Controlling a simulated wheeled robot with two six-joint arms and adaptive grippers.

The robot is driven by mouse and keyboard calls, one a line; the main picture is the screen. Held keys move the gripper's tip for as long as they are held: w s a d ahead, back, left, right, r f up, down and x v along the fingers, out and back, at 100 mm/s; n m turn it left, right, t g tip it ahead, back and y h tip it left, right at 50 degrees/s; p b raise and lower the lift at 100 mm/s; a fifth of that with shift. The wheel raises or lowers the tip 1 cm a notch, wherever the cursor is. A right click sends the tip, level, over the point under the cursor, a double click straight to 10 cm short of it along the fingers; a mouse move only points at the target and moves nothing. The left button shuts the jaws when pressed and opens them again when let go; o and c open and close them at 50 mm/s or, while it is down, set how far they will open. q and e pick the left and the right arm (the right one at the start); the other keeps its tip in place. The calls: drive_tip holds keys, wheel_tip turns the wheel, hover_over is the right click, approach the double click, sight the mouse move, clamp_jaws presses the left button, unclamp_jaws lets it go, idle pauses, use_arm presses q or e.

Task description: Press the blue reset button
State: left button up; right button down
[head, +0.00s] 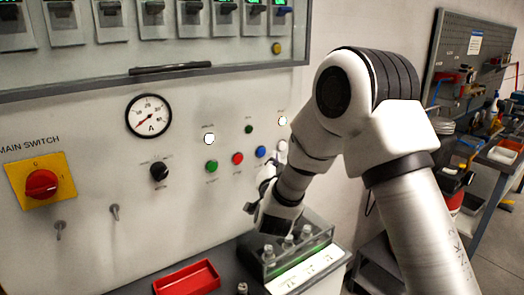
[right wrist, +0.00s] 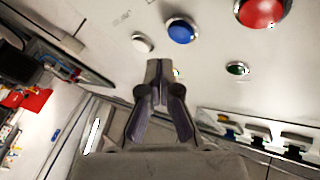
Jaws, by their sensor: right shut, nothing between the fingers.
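The blue button (head: 261,151) is the rightmost coloured button in a row on the pale panel, right of the red one. It also shows in the right wrist view (right wrist: 181,31), just beyond and slightly right of my fingertips. My right gripper (right wrist: 160,72) is shut and empty, its fingers pointing at the panel. In the head view the right gripper (head: 264,188) is just below the blue button, partly hidden by its own wrist. In the wrist view a gap shows in the picture between fingertips and button; I cannot tell the depth. My left gripper is out of view.
Close neighbours are the red button (head: 238,158), the green button (head: 211,166) and a white button (right wrist: 143,42). A rotary knob (head: 159,171) and the red main switch (head: 41,184) are further left. A red tray (head: 187,279) and a clear-walled box (head: 318,232) stand below.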

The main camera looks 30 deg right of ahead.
drive_tip(key=shift+w, duration=0.9)
drive_tip(key=shift+w+f, duration=0.1)
drive_tip(key=shift+w, duration=0.05)
idle(0.6)
drive_tip(key=shift+w, duration=0.25)
drive_tip(key=shift+w+a, duration=0.1)
drive_tip(key=shift+w, duration=0.3)
idle(0.6)
drive_tip(key=shift+s+b, duration=0.15)
drive_tip(key=shift+b, duration=0.15)
drive_tip(key=shift+s, duration=0.65)
drive_tip(key=shift+b, duration=0.3)
